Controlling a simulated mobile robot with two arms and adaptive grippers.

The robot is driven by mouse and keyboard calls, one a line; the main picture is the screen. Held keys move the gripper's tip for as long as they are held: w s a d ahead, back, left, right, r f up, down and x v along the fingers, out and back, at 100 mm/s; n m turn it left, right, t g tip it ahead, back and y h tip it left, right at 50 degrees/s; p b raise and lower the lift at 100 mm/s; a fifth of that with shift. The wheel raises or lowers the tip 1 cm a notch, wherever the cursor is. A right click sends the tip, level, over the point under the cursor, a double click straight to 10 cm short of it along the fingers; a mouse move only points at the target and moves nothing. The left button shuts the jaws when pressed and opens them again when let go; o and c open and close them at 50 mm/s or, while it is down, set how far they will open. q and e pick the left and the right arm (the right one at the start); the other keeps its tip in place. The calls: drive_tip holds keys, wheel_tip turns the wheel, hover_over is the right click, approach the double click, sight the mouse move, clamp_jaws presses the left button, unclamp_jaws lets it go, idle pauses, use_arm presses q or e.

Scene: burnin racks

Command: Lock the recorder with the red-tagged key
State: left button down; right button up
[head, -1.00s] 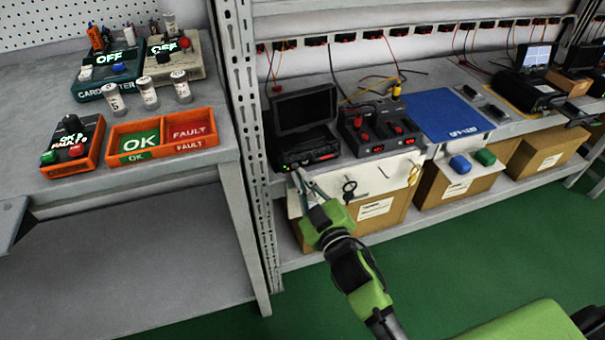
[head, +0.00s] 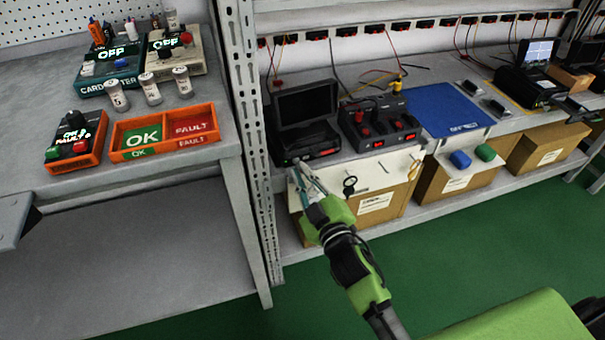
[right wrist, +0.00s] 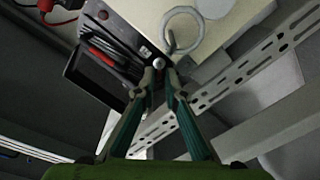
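The recorder (head: 303,108), a black unit with a raised dark screen, sits on the rack shelf just right of the metal upright. My right gripper (head: 299,174) is at its front lower edge, by the white panel. In the right wrist view its two fingertips (right wrist: 159,78) nearly meet at a small silver round piece (right wrist: 158,63). I cannot tell if they grip it. A black-tagged key (head: 349,186) and a yellow key (head: 414,170) hang on the panel, with a bare hook between them. No red tag is discernible.
A black box with red switches (head: 380,124) stands right of the recorder, then a blue mat (head: 450,112). The perforated upright (head: 248,120) is close on the gripper's left. Cardboard boxes (head: 455,185) fill the lower shelf. An orange OK/FAULT tray (head: 117,146) is on the left bench.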

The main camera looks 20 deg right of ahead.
drive_tip(key=s+d, duration=0.1)
drive_tip(key=s, duration=1.1)
